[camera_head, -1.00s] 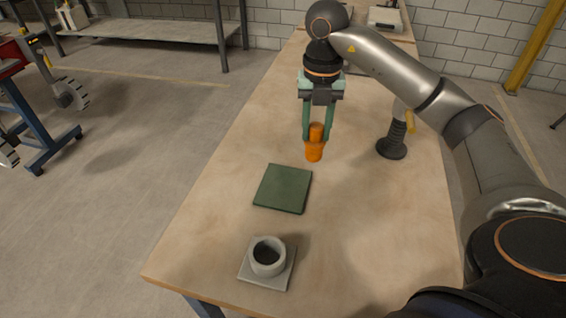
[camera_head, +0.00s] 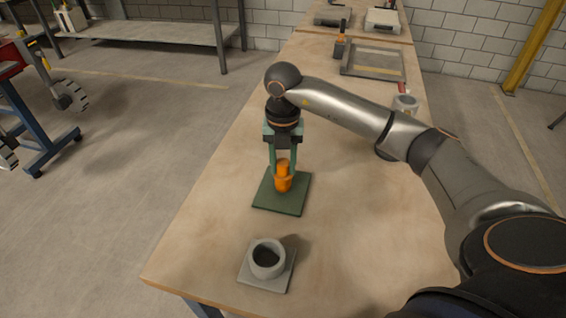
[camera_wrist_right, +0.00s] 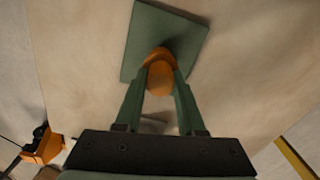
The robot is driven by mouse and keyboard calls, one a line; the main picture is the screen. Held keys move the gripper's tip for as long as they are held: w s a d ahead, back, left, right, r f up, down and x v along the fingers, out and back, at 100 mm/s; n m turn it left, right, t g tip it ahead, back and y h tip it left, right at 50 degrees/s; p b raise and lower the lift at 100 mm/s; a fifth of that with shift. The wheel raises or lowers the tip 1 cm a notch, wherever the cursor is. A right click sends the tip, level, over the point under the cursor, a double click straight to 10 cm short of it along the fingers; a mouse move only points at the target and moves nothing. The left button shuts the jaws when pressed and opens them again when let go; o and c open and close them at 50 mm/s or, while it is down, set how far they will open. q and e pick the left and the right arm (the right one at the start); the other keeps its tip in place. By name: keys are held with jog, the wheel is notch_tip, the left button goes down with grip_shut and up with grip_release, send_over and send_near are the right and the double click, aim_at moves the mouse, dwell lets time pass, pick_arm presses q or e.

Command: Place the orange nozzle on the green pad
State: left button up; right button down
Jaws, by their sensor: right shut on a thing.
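The orange nozzle (camera_head: 283,178) is held upright between the fingers of my right gripper (camera_head: 282,172), which is shut on it. In the head view the nozzle appears over the green pad (camera_head: 293,201), near its upper middle. In the right wrist view the nozzle (camera_wrist_right: 160,75) sits between the fingertips, in front of the lower part of the green pad (camera_wrist_right: 150,30). I cannot tell whether its base touches the pad. My left gripper is not in view.
A grey ring-shaped holder (camera_head: 267,261) on a square plate stands near the table's front edge. A grey tray (camera_head: 372,63) lies farther back on the wooden table (camera_head: 215,215). A pale cup-like thing (camera_head: 405,103) stands partly behind my right arm.

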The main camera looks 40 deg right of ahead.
jog(key=shift+f, duration=0.15)
jog(key=c, duration=0.5)
grip_release()
notch_tip(320, 180, up, 12)
jog(key=shift+r+p, duration=0.2)
jog(key=shift+p, duration=0.35)
